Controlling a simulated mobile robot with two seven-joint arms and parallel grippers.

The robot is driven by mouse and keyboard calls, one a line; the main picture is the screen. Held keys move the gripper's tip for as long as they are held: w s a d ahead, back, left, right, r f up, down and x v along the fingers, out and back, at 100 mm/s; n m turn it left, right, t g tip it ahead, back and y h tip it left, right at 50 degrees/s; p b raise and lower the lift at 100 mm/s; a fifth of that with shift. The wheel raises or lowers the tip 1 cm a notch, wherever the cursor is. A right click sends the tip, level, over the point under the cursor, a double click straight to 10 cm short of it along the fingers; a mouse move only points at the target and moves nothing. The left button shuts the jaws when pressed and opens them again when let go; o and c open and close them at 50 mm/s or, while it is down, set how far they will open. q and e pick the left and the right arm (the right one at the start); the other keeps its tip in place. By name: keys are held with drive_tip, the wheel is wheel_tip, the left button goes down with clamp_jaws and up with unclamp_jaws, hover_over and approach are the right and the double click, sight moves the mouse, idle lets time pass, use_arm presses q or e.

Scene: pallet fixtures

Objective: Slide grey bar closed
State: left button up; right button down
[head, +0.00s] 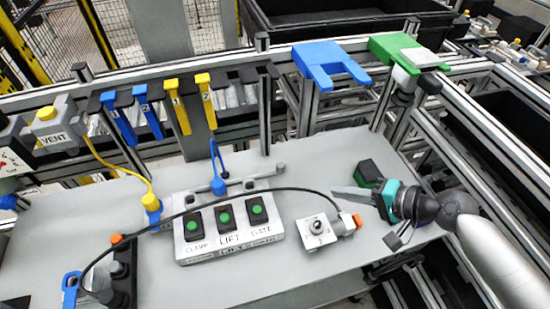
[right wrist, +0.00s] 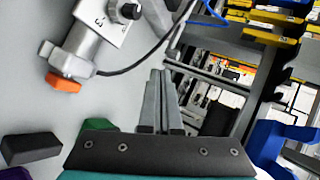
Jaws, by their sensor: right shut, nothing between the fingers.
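A slim grey bar (head: 255,179) with rounded ends lies behind the button panel, near the back edge of the grey table. A blue lock-like piece (head: 218,186) on a blue cord stands at its left end. My right gripper (head: 334,190) is at the right of the table, fingers pointing left toward the bar, well apart from it. Its fingers are shut with nothing between them; they also show in the right wrist view (right wrist: 161,100). I cannot clearly make out the bar in the right wrist view. My left gripper is not in view.
The button panel (head: 228,237) has several green buttons. A knob box (head: 316,232) with an orange-tipped connector (head: 351,221) stands before my right gripper, and a black cable arches over the table. A green and black block (head: 369,173) sits behind the gripper. Blue and yellow tags hang at the back.

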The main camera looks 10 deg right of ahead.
drive_tip(key=shift+m, duration=0.4)
drive_tip(key=x, duration=0.3)
drive_tip(key=w+x, duration=0.1)
drive_tip(key=x, duration=0.3)
drive_tip(key=r+x, duration=0.1)
drive_tip(key=x, duration=0.2)
drive_tip(key=shift+w+d, duration=0.1)
drive_tip(key=shift+w, duration=0.25)
drive_tip(key=shift+w+a, duration=0.8)
drive_tip(key=shift+a, duration=0.1)
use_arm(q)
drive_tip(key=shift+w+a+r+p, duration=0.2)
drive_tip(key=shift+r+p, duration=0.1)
use_arm(e)
drive_tip(key=shift+w+a, duration=0.5)
drive_tip(key=shift+a, duration=0.05)
